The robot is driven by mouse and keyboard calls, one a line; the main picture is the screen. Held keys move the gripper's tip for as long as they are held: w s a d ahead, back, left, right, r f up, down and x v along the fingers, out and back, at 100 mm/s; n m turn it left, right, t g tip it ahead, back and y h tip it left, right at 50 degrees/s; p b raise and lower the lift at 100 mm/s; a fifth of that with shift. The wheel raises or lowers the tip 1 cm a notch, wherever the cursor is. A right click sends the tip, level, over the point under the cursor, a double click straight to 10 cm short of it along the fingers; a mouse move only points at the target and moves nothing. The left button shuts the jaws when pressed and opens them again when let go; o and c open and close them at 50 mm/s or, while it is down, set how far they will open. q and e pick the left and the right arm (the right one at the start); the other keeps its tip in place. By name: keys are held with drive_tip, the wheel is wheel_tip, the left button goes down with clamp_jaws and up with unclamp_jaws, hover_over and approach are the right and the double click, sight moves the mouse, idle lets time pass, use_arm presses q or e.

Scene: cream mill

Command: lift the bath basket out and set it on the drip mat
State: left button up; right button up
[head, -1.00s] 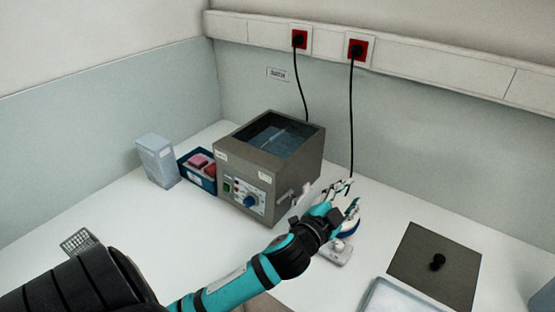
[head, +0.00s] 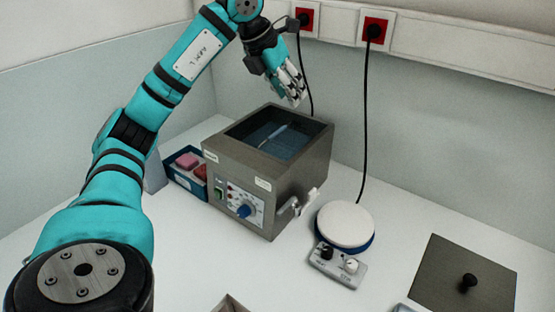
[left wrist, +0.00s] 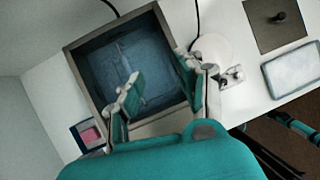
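The grey water bath (head: 285,185) stands open on the bench and also shows in the left wrist view (left wrist: 88,68). A thin pale bar (head: 273,135) lies across the blue water inside; in the left wrist view it is a faint line (left wrist: 126,62). I cannot tell if it is the basket's handle; the basket's body is not clear. My left gripper (head: 294,95) is above the bath's back right part, pointing down. Its fingers (left wrist: 158,88) are apart and empty. I cannot pick out the drip mat for certain.
A round white-topped device (head: 345,224) with knobs stands right of the bath. A dark lid (head: 445,265) with a black knob lies further right, near a pale tray (left wrist: 293,70). A blue box with pink items (head: 186,162) is left. Cords hang behind.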

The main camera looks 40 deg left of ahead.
use_arm(q)
drive_tip(key=s+a+r+n+y, duration=0.2)
drive_tip(key=s+a, duration=0.1)
drive_tip(key=a, duration=0.3)
drive_tip(key=g+p, duration=0.1)
hover_over(275, 132)
drive_tip(key=s, duration=0.1)
drive_tip(key=f, duration=1.1)
drive_tip(key=shift+s, duration=0.2)
drive_tip(key=x, duration=0.1)
drive_tip(key=p+x, duration=0.1)
drive_tip(key=x, duration=0.1)
drive_tip(key=p+x, duration=0.1)
drive_tip(key=shift+s+d+f, duration=0.15)
drive_tip(key=shift+f, duration=0.35)
drive_tip(key=shift+w+f, duration=0.2)
drive_tip(key=shift+f, duration=0.2)
drive_tip(key=shift+f, duration=0.2)
clamp_jaws()
